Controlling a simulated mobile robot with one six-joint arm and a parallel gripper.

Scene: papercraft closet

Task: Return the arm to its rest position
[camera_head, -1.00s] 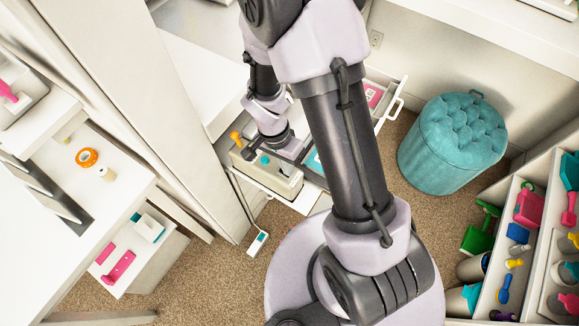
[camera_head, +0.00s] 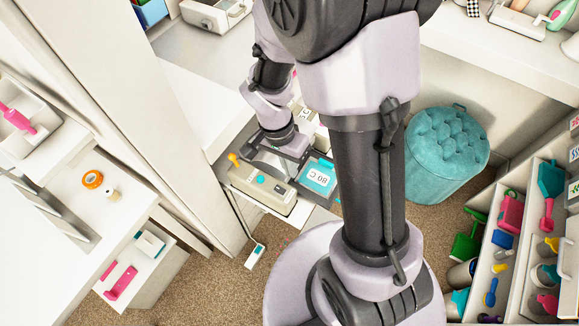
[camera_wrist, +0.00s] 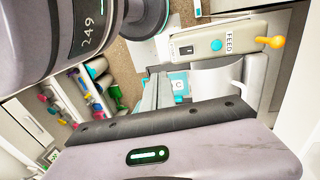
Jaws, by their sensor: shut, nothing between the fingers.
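My gripper (camera_head: 288,152) hangs at the end of my bent arm, over a white work surface left of centre in the head view. It is shut and empty. Just below it stands a beige machine (camera_head: 262,188) with a teal button and a yellow knob. In the wrist view this machine (camera_wrist: 203,48) carries the label FEED. My upper arm hides the middle of the head view.
A teal tufted stool (camera_head: 445,150) stands on the carpet at right. A white shelf with colourful tools (camera_head: 495,245) is at lower right. A white table with an orange tape roll (camera_head: 92,179) is at left. A corded switch (camera_head: 255,257) hangs over the floor.

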